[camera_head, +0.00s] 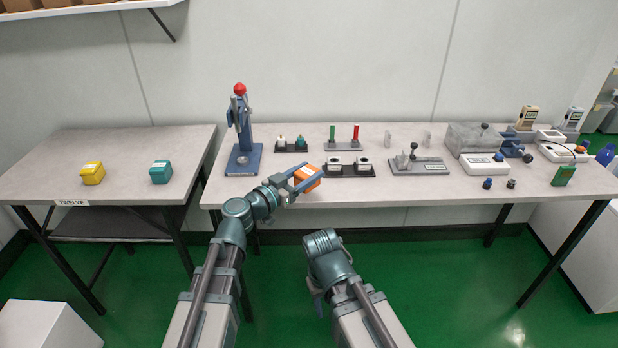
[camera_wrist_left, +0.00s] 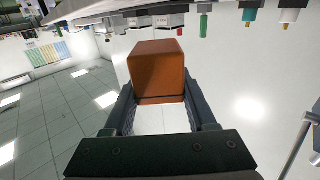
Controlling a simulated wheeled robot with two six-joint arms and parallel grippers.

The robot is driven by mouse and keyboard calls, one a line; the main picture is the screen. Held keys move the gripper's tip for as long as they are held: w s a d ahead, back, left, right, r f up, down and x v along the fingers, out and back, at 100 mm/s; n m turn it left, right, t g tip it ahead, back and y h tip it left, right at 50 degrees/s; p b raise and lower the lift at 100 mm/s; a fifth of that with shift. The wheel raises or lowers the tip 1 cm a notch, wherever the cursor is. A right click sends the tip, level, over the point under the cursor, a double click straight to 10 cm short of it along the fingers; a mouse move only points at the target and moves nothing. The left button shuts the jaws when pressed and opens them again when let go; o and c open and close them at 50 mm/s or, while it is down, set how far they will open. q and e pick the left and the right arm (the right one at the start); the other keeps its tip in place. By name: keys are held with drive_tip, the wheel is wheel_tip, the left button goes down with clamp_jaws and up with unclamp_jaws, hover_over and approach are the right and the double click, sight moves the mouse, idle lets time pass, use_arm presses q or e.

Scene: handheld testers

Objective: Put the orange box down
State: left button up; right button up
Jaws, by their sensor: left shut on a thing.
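The orange box (camera_head: 307,178) is held between the fingers of my left gripper (camera_head: 302,181), over the front edge of the right-hand table. In the left wrist view the orange box (camera_wrist_left: 157,72) sits between the two dark fingers of the left gripper (camera_wrist_left: 158,108). The left gripper is shut on it. I cannot tell from these views whether the box touches the table. My right arm is folded low in front of the table, and its fingers do not show clearly.
The left table (camera_head: 110,190) bears a yellow box (camera_head: 92,173) and a teal box (camera_head: 160,172), with free room around them. On the right table (camera_head: 225,190) stand a blue press (camera_head: 242,140), a dark two-socket fixture (camera_head: 350,170), a grey fixture (camera_head: 418,165) and several testers.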

use_arm(q)
drive_tip(key=w, duration=0.2)
drive_tip(key=shift+w+d+f, duration=0.15)
drive_tip(key=shift+w, duration=0.2)
drive_tip(key=shift+s+f, duration=0.1)
wheel_tip(320, 180, down, 3)
drive_tip(key=b, duration=0.3)
drive_tip(key=shift+f+b, duration=0.15)
drive_tip(key=shift+b, duration=0.15)
drive_tip(key=shift+f, duration=0.2)
drive_tip(key=o, duration=1.4)
drive_tip(key=shift+r, duration=0.1)
drive_tip(key=shift+s+r, duration=0.1)
drive_tip(key=shift+r, duration=0.1)
drive_tip(key=v, duration=1.2)
